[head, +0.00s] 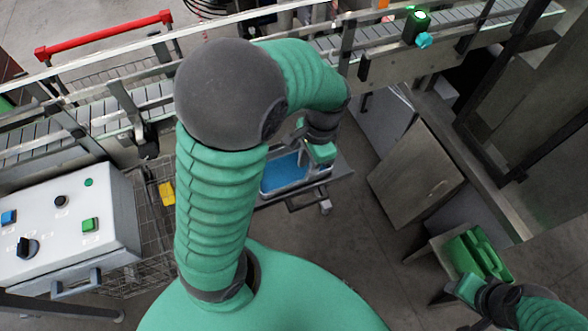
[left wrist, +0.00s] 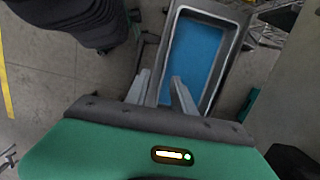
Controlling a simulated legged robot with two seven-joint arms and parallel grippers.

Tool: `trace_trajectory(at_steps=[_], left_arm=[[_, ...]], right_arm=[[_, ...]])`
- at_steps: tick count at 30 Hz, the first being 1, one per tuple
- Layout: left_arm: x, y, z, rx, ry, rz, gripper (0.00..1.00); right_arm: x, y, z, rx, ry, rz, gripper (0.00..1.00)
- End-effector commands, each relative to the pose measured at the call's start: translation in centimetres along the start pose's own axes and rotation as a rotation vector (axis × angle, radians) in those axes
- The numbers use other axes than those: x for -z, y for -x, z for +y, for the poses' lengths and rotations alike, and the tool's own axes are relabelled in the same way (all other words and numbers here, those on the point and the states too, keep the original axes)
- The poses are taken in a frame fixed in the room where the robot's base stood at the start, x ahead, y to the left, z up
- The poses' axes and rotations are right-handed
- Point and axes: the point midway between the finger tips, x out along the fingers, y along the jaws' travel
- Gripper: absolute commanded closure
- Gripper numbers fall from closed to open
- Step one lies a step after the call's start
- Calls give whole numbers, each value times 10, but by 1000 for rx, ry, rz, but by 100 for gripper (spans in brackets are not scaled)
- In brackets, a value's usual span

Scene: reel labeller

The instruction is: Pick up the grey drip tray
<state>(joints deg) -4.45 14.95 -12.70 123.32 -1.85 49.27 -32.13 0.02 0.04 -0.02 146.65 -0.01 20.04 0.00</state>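The grey drip tray (head: 262,197) has a blue inside and sits beyond my left forearm in the head view, partly hidden. In the left wrist view the tray (left wrist: 236,50) shows its grey rim and blue floor. My left gripper (left wrist: 160,77) is open there, one finger on each side of the tray's left wall in the picture; I cannot tell whether they touch it. In the head view my left gripper (head: 306,155) is over the tray's upper right part. My right gripper (head: 466,287) is at the lower right; its fingers cannot be made out.
A green container (head: 478,254) stands beside my right gripper. A control box (head: 60,225) with buttons is at the left. A conveyor (head: 100,115) runs across the back. A grey cabinet (head: 415,175) stands right of the tray, with bare floor between.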

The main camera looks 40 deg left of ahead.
Motion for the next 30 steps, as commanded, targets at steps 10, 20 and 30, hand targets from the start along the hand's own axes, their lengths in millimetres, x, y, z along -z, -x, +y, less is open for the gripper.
trace_trajectory(at_steps=[10,20,30], left_arm=[[2,-51,-4,-1,2,-6,70],[2,-72,-4,2,1,1,70],[2,-72,-4,1,1,-1,100]], right_arm=[[0,-1,0,0,1,0,58],[-1,-2,0,0,0,0,58],[-1,-2,0,0,1,0,58]])
